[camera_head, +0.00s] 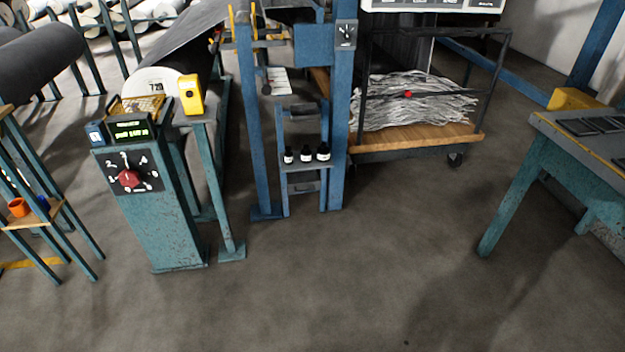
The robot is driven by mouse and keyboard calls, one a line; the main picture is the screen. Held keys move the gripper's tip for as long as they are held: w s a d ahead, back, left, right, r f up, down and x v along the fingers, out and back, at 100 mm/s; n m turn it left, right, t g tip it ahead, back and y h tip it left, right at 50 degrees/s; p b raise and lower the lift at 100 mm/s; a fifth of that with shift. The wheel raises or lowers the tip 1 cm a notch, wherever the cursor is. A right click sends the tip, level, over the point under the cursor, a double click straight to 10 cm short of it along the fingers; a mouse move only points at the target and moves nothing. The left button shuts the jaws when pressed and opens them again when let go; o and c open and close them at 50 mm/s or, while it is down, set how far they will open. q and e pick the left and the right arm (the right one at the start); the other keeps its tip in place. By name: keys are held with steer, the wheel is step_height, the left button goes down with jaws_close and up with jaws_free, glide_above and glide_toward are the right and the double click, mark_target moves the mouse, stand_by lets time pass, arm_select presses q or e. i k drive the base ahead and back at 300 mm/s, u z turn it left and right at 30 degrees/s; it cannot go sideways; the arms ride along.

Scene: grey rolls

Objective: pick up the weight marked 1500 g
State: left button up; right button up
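Three small black weights with white labels stand upright in a row on a small blue shelf (306,167) in the middle of the head view. They are the left weight (288,157), the middle weight (305,156) and the right weight (323,154). The right one looks slightly larger. Their labels are too small to read, so I cannot tell which is marked 1500 g. Neither of my grippers is in view.
A teal control pedestal (155,225) with a red knob stands left of the shelf. A wooden cart (420,139) with shredded grey material is behind right. A teal table (560,135) stands at the right. The floor (350,270) in front is clear.

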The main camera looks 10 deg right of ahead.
mark_target(323, 151)
steer(key=u, duration=0.6)
steer(key=k, duration=0.2)
steer(key=z, duration=1.75)
steer(key=i, duration=0.75)
steer(key=u, duration=0.55)
steer(key=i, duration=0.5)
steer(key=u, duration=0.6)
